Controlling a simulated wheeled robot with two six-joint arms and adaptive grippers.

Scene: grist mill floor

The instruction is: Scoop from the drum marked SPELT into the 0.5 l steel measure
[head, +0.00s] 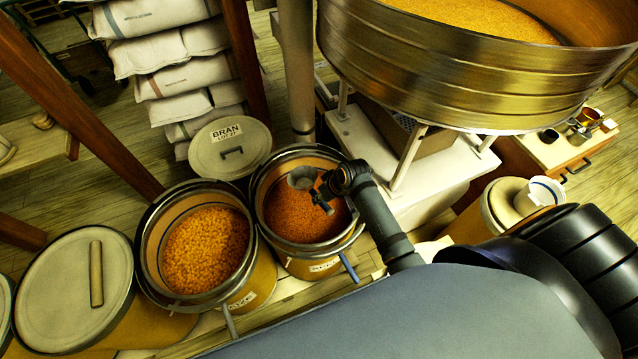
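My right gripper (325,193) is over the open drum (318,262) of reddish-brown grain, with its arm coming in from the right. It appears shut on a grey round scoop (302,178), whose bowl is over the grain; its handle is mostly hidden by the fingers. I cannot tell whether the bowl touches the grain. The label on this drum is too small to read, as is the one on the open drum (150,250) of orange grain to its left. Small metal cups (549,135) stand on a cabinet at the right; I cannot tell which is the 0.5 l measure. My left gripper is not in view.
A large metal pan (450,75) of yellow grain overhangs the upper right on a white stand (440,160). A lid marked BRAN (230,148) is behind the drums. A lidded drum (72,285) stands at left. Sacks (172,80) and wooden posts (80,100) crowd the back left.

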